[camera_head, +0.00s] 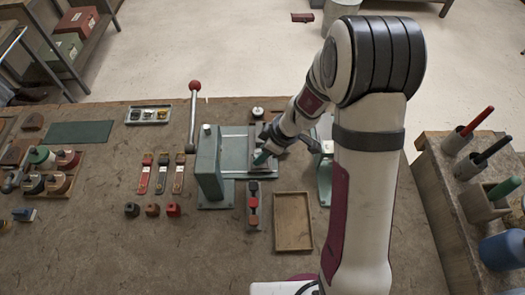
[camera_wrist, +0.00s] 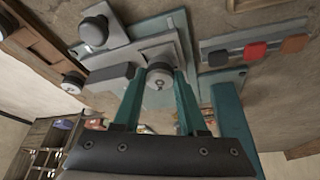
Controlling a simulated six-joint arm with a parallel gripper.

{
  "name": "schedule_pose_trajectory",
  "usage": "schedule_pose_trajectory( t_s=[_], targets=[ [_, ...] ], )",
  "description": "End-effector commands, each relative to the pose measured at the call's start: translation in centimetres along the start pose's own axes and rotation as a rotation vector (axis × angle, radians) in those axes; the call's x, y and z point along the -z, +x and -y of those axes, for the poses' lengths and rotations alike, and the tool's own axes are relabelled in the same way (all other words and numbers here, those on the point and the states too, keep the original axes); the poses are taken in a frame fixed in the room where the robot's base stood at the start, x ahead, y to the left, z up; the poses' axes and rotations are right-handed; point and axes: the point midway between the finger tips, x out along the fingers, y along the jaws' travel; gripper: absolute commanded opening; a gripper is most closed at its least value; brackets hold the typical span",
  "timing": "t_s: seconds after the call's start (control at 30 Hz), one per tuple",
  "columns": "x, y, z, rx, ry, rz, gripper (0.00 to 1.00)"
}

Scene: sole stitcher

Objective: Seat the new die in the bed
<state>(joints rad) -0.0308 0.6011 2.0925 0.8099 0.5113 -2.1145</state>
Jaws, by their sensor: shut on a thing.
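The teal stitcher (camera_head: 208,165) stands on the bench, with a grey metal bed (camera_head: 235,172) running to its right. My gripper (camera_head: 262,157) is low over the right end of this bed, and my arm hides part of it. I cannot tell whether the die touches the bed.
A lever with a red ball (camera_head: 194,86) rises beside the stitcher. An empty wooden tray (camera_head: 293,222) lies in front, and a strip with dark and red blocks (camera_head: 253,205) is left of it. A wooden rack with tools (camera_head: 455,215) stands at right.

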Motion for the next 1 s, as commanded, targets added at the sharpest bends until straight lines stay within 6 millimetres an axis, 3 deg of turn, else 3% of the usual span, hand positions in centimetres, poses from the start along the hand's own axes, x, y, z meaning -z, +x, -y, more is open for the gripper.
schedule_pose_trajectory(
  t_s=[0.83, 0.87, 0.93, 1.0],
  targets=[
    [-0.4, 1.1, 0.0, 0.0, -0.001, -0.001, 0.0],
    [-0.4, 1.1, 0.0, 0.0, -0.001, -0.001, 0.43],
    [-0.4, 1.1, 0.0, 0.0, -0.001, -0.002, 0.54],
    [-0.4, 1.1, 0.0, 0.0, -0.001, -0.002, 0.54]
  ],
)
